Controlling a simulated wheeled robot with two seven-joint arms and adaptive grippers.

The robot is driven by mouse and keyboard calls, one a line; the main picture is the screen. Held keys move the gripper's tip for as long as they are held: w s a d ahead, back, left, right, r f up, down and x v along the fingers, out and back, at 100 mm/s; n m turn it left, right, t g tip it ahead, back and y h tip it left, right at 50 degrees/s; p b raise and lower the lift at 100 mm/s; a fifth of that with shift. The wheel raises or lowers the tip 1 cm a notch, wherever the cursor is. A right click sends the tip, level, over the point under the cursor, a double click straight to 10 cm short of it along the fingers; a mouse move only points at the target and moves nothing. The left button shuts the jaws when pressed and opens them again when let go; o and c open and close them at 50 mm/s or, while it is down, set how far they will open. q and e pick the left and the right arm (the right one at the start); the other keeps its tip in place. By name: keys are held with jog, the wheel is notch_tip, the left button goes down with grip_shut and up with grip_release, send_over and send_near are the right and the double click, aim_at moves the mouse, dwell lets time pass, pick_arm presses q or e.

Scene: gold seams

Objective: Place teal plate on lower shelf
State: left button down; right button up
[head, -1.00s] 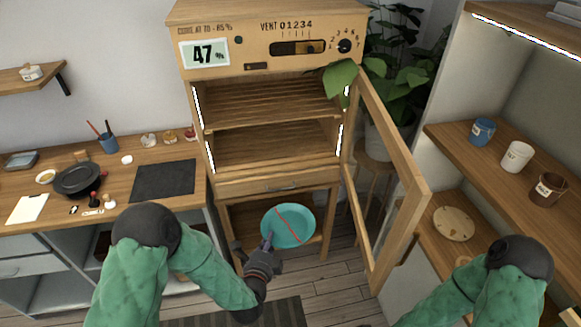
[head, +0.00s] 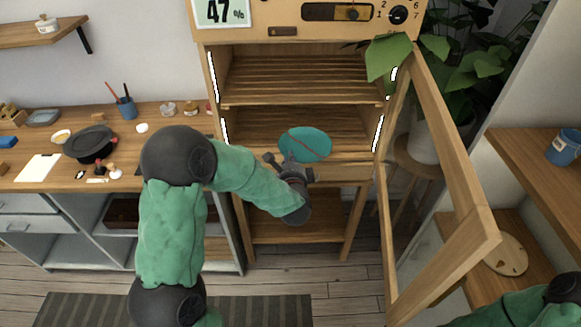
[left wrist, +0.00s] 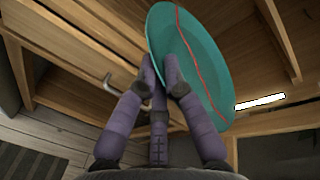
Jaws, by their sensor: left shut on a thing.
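The teal plate (head: 310,145) has a red seam across its face. My left gripper (head: 285,160) is shut on the plate's near left edge and holds it at the front of the cabinet's lower shelf (head: 345,125), near the opening. In the left wrist view the plate (left wrist: 198,65) is tilted, with its rim between the fingers of my left gripper (left wrist: 160,75). I cannot tell whether the plate touches the shelf. The slatted upper shelf (head: 300,80) is empty. Of my right arm only a part shows at the lower right; its gripper is out of view.
The cabinet's framed door (head: 455,170) stands open to the right. A plant leaf (head: 388,58) hangs by the upper right opening. A round wooden board (head: 506,254) lies on the right shelf.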

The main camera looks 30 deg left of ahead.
pick_arm(q)
jog(key=w+a+f+b, duration=0.4)
jog(key=w+f+b, duration=0.2)
jog(key=f, duration=0.4)
jog(key=shift+w+a, duration=0.2)
jog(key=shift+w, duration=0.05)
jog(key=shift+f, duration=0.1)
jog(key=c, duration=1.8)
grip_release()
jog(key=shift+f, duration=0.15)
jog(key=o, duration=0.5)
jog(key=shift+c, duration=0.2)
